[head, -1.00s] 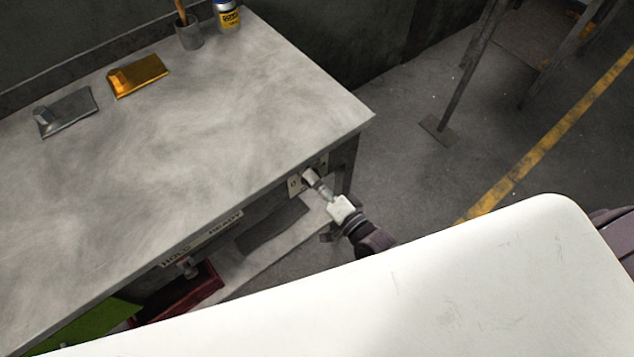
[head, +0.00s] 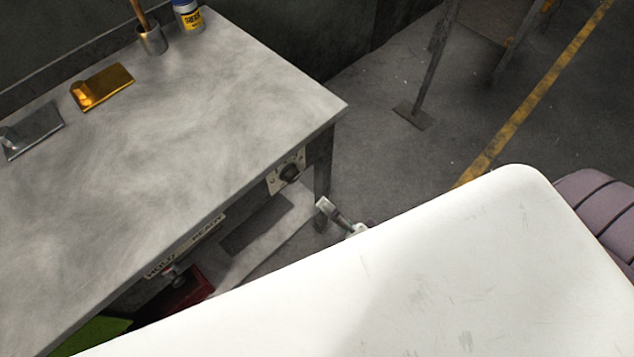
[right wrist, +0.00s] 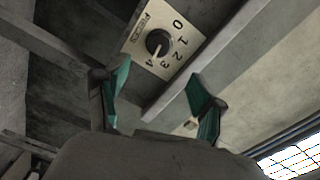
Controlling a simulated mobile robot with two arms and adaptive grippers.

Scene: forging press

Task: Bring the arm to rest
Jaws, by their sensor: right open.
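A dial knob (head: 290,172) on a pale plate sits on the bench front, clear of the gripper. In the right wrist view the knob (right wrist: 158,43) has marks 0 to 4 beside it. My left gripper is not in view.
On the bench lie a gold block (head: 102,87) and a grey block (head: 33,130); a cup (head: 150,38) and a yellow-blue can (head: 188,16) stand at the back. A HOLD/READY label (head: 186,246) and a red bin (head: 185,292) are below the front edge.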

